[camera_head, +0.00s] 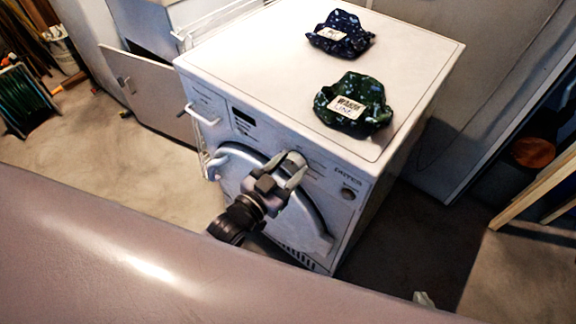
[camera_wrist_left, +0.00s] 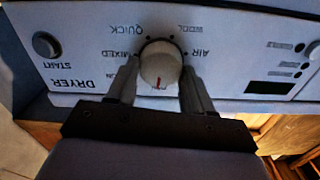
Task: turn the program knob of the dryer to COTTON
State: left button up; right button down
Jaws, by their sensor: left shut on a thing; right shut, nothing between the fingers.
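The white dryer (camera_head: 230,160) stands in the middle of the head view, with its control panel facing me. My left gripper (camera_head: 290,168) is at the panel, its fingers shut on the program knob (camera_wrist_left: 160,66). In the left wrist view the panel is upside down, and the knob's red mark points toward the picture's bottom. MIXED, QUICK, WOOL and AIR are readable around the knob. A partly hidden label ending in "ON" shows beside the left finger. Only a small pale tip of my right gripper (camera_head: 423,298) shows at the head view's bottom, away from the dryer.
A green cloth bundle (camera_head: 352,100) and a blue one (camera_head: 340,34) lie on the dryer top. The START button (camera_wrist_left: 46,45) is left of the knob in the wrist view. A white drying rack (camera_head: 215,22) and a hose reel (camera_head: 25,98) are at the left. Floor is open left of the dryer.

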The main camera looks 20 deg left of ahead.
pick_arm(q)
jog(key=m+p, duration=0.1)
jog(key=m, duration=0.3)
jog(key=shift+s+d+f+m, duration=0.1)
jog(key=shift+m, duration=2)
jog(key=o, duration=1)
jog(key=shift+s, duration=0.1)
jog(key=v, duration=0.7)
